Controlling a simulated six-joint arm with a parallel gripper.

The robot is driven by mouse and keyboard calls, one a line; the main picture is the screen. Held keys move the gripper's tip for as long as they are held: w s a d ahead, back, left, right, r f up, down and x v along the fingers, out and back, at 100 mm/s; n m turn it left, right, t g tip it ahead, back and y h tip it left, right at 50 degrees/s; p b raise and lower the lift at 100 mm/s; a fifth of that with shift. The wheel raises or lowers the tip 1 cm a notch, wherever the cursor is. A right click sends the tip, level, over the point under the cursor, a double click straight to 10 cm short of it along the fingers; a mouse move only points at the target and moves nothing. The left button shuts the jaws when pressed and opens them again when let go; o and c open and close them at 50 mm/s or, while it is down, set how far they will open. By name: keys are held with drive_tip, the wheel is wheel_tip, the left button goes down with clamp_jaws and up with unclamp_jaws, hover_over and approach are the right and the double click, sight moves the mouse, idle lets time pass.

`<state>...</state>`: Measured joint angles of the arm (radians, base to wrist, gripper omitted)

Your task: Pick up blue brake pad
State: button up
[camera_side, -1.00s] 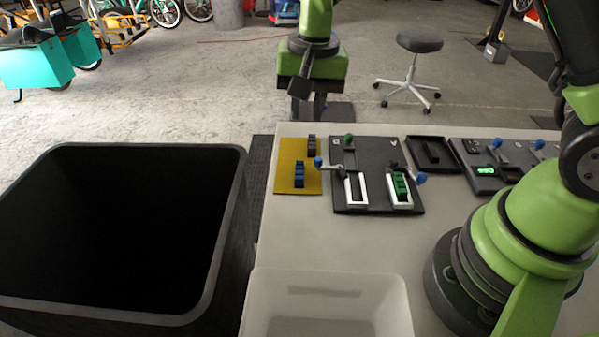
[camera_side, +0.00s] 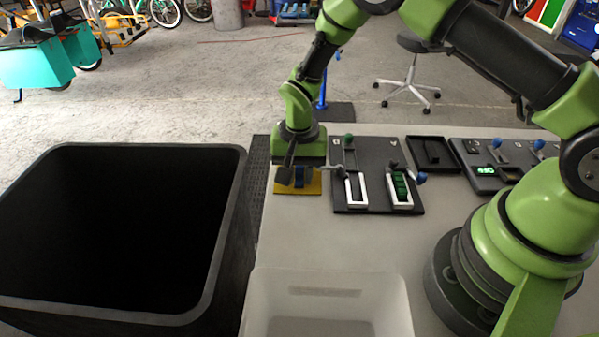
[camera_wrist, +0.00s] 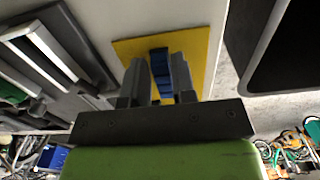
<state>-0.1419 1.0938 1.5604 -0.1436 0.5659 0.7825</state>
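The blue brake pad (camera_wrist: 159,62) stands on the yellow mat (camera_wrist: 198,43), between my gripper's two fingers in the wrist view. In the side view, a small part of the blue pad (camera_side: 299,177) shows between the fingers. My gripper (camera_side: 298,182) points down over the mat (camera_side: 316,188). It looks open, with one finger on either side of the pad; the gap to each finger is narrow and contact is hard to judge. My wrist hides the back of the mat in the side view.
A black panel with white-framed slots and levers (camera_side: 376,155) stands just right of the mat. A large black bin (camera_side: 228,215) is at the left, and a pale translucent bin (camera_side: 400,300) is at the table's front. The tabletop between is clear.

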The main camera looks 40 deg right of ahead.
drive_tip(key=shift+f, duration=0.35)
clamp_jaws()
